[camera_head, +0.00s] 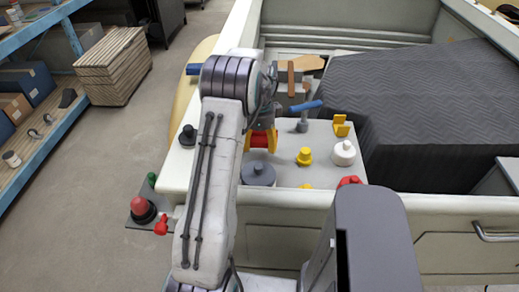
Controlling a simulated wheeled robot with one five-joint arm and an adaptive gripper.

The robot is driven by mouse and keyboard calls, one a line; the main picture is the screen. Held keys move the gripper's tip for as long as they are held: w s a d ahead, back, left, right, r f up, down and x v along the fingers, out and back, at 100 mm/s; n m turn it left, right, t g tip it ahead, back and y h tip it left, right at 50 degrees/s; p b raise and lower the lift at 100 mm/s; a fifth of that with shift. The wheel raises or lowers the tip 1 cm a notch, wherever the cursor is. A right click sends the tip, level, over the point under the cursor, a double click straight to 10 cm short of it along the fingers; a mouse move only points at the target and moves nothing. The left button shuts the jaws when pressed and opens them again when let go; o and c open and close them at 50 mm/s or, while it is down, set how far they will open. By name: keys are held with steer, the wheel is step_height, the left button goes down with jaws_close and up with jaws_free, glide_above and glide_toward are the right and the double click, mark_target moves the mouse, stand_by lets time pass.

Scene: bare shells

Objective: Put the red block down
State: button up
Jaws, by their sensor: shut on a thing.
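My gripper (262,140) is over the white surface (285,172), just right of my arm's forearm. Its fingers are partly hidden behind my arm. It is shut on the red block (259,141), of which a small red face shows between yellow parts. I cannot tell whether the block touches the surface or hangs a little above it.
Near the block are a dark grey round piece (258,175), a yellow knob (304,157), a white knob (344,154), a blue-handled piece (303,110) and a red piece (349,181). Shelves (40,125) line the left.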

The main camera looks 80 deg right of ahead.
mark_target(259, 157)
steer(key=shift+f+p, duration=0.55)
steer(key=shift+f, duration=1.45)
steer(key=shift+f, duration=0.1)
steer(key=shift+f, duration=0.1)
steer(key=o, duration=1.3)
step_height(259, 157, up, 12)
steer(key=shift+d+r+b, duration=0.1)
steer(key=shift+r+b, duration=0.1)
steer(key=shift+b, duration=0.45)
